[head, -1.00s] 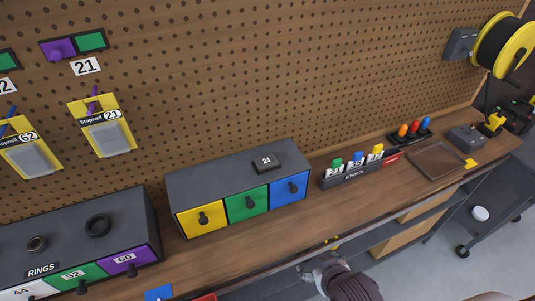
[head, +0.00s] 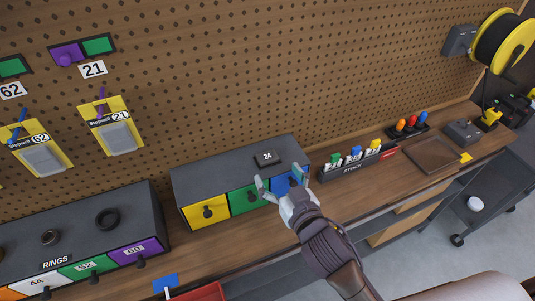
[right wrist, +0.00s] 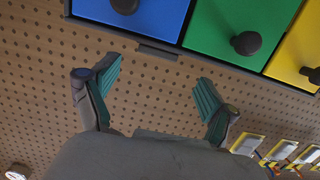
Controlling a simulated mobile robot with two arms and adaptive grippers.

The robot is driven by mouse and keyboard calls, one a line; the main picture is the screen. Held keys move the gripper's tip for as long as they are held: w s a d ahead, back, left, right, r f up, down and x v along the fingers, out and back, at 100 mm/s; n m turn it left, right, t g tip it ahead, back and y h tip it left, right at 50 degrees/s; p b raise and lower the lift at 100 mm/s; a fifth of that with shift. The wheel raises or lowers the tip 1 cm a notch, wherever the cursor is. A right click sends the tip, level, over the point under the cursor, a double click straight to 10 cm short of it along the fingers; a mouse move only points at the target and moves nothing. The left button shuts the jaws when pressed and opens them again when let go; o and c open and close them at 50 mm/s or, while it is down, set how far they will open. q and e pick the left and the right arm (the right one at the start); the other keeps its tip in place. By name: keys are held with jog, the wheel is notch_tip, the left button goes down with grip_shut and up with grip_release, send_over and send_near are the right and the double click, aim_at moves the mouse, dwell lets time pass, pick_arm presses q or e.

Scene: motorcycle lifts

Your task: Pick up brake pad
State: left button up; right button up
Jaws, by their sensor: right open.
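A small dark block labelled 24 (head: 267,158) lies on top of the grey drawer unit (head: 230,169); I cannot tell whether it is a brake pad. Two yellow Stopwell packs, marked 62 (head: 40,150) and 21 (head: 117,127), hang on the pegboard and each shows a grey pad-like piece. My right gripper (head: 279,178) is open and empty, in front of the green and blue drawers and just short of the block. In the right wrist view its fingers (right wrist: 158,75) are spread below the drawer fronts, and the block is out of sight. My left gripper is not in view.
The drawer unit has yellow (head: 206,211), green (head: 249,199) and blue drawers with black knobs. A rings cabinet (head: 137,200) stands at the left, and a stock rack (head: 352,167) with bottles stands at the right. A flat brown tray (head: 432,155) lies farther right.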

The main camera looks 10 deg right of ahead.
aim_at(267, 154)
jog(key=p+x, duration=0.1)
jog(key=x, duration=0.2)
jog(key=p+x, duration=0.1)
jog(key=x, duration=0.1)
jog(key=shift+w+d+f, duration=0.1)
jog(key=shift+w+d, duration=0.05)
jog(key=shift+w, duration=0.25)
jog(key=shift+s, duration=0.1)
jog(key=shift+c, duration=0.8)
jog(key=c, duration=1)
